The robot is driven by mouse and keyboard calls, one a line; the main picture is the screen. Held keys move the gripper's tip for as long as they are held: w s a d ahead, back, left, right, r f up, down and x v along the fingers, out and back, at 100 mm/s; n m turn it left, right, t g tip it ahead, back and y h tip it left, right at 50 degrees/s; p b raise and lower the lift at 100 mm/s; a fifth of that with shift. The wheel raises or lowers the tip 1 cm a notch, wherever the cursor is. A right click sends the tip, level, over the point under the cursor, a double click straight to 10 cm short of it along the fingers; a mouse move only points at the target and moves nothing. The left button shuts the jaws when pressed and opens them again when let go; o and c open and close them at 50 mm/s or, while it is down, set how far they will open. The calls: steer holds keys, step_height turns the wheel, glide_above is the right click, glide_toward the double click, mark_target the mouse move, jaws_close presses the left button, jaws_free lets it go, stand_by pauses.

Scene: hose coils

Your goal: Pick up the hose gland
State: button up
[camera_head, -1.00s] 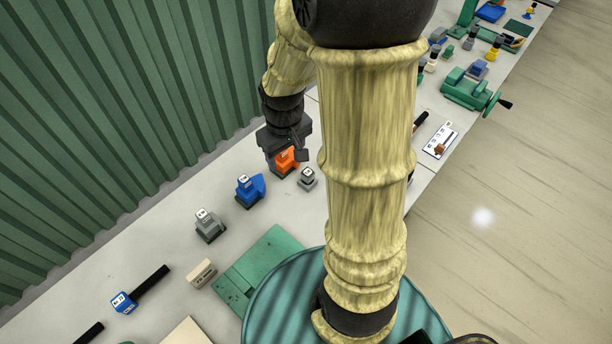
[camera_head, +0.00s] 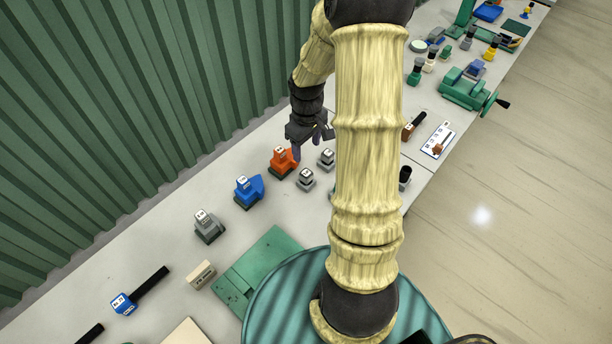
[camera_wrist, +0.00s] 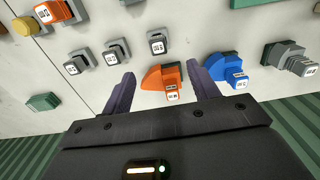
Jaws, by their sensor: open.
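I cannot tell which piece is the hose gland; the labels are too small to read. An orange labelled piece (camera_head: 283,163) stands on the bench, with a blue piece (camera_head: 248,192) and a grey piece (camera_head: 208,227) in a row to its left. Small grey pieces (camera_head: 305,179) (camera_head: 327,159) stand to its right. My gripper (camera_head: 311,143) is open and empty, up and right of the orange piece in the head view. In the wrist view, the orange piece (camera_wrist: 166,78) appears between the open fingers of my gripper (camera_wrist: 160,72), with no contact visible.
A green corrugated wall (camera_head: 130,100) runs behind the bench. A green mat (camera_head: 262,262), a pale block (camera_head: 201,275) and a blue-headed tool (camera_head: 124,304) lie nearer on the left. A green vise (camera_head: 466,90) stands far right. My arm hides part of the bench.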

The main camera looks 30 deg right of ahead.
mark_target(306, 173)
step_height(306, 173, down, 9)
steer(key=shift+f+p, duration=0.1)
steer(key=shift+p, duration=0.9)
steer(key=shift+w+f+p, duration=0.15)
steer(key=shift+f+p, duration=0.3)
steer(key=shift+f, duration=0.05)
steer(key=shift+w+f+p, duration=0.15)
steer(key=shift+f+p, duration=0.25)
steer(key=shift+f, duration=0.1)
steer(key=shift+w+d+f+p, duration=0.1)
steer(key=shift+f+p, duration=0.45)
steer(key=shift+f, duration=1.05)
steer(key=c, duration=1.1)
steer(key=shift+r, duration=0.2)
